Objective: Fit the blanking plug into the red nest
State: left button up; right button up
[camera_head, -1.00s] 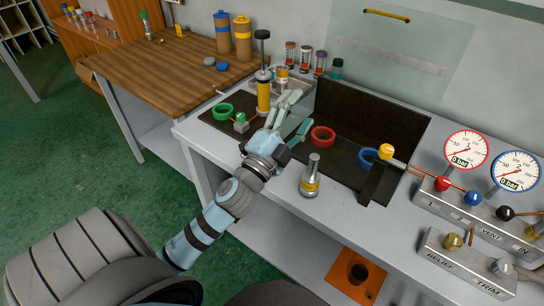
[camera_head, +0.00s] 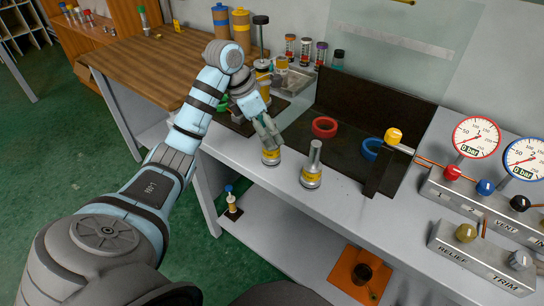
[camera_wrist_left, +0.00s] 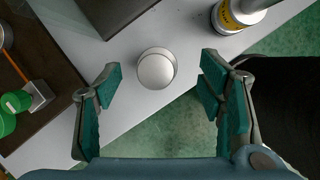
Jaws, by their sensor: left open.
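The red nest is a red ring (camera_head: 324,127) on a dark mat on the bench. Two silver pieces with yellow bands stand upright at the bench's front. One is a short piece (camera_head: 271,157) under my left gripper; the other is taller, with a slim stem (camera_head: 313,168). No mark tells me which is the blanking plug. My left gripper (camera_head: 266,136) is open. In the left wrist view, the round pale top (camera_wrist_left: 155,69) of the short piece shows between the spread fingers, with clear gaps on both sides. My right gripper is not in view.
A blue ring (camera_head: 372,149) lies right of the red one, by a dark upright bar and a yellow knob (camera_head: 393,135). A dark panel (camera_head: 370,110) stands behind the rings. Gauges and valve blocks fill the right.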

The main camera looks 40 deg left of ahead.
aim_at(271, 159)
pick_arm(q)
jog(key=x, duration=0.4)
jog(key=shift+s+a+f, duration=0.25)
jog(key=shift+a+f, duration=0.05)
jog(key=shift+w+d+f, duration=0.1)
jog(key=shift+w+f, duration=0.1)
jog(key=shift+f, duration=0.15)
grip_shut()
